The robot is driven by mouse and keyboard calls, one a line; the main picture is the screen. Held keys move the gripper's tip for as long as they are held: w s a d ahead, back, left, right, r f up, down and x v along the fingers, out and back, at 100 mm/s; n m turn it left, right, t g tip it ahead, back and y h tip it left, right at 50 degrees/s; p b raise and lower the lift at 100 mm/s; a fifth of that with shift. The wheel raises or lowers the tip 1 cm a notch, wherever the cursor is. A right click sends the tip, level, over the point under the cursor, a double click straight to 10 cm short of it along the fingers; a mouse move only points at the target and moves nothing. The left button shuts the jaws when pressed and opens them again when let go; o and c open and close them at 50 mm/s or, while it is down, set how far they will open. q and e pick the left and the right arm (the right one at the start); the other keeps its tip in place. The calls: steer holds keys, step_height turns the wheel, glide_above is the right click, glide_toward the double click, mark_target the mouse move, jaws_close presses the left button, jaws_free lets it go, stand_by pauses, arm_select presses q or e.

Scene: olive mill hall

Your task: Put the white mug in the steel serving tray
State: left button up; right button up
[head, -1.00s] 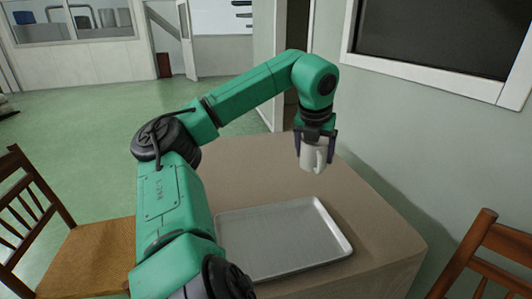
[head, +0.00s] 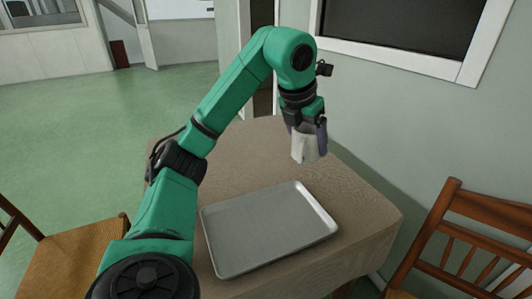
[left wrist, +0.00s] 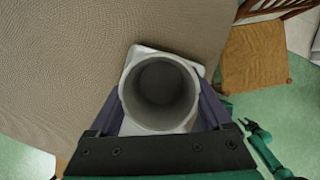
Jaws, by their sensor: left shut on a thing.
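The white mug (head: 304,148) hangs upright or nearly so in my left gripper (head: 306,130), above the table behind the tray's far right corner. In the left wrist view I look down into the open mug (left wrist: 160,92), with the fingers of my left gripper (left wrist: 160,108) shut on its two sides. The steel serving tray (head: 265,230) lies empty and flat on the table, nearer to me than the mug. In the left wrist view the mug hides most of the tray (left wrist: 138,52).
The cloth-covered table (head: 365,215) has free room right of and behind the tray. A wooden chair (head: 475,240) stands at the right, and another with a woven seat (head: 75,260) at the left. A wall with a dark window (head: 400,35) rises behind the table.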

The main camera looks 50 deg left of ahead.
arm_select(q)
step_height(320, 180, down, 20)
steer(key=b, duration=0.7)
steer(key=shift+r, duration=0.25)
steer(key=shift+w, duration=0.1)
steer(key=o, duration=1.4)
steer(key=shift+c, duration=0.2)
arm_select(e)
steer(key=w+a, duration=0.2)
steer(key=w, duration=0.9)
steer(key=shift+w+a+m, duration=0.25)
steer(key=shift+m, duration=0.05)
steer(key=shift+r, duration=0.1)
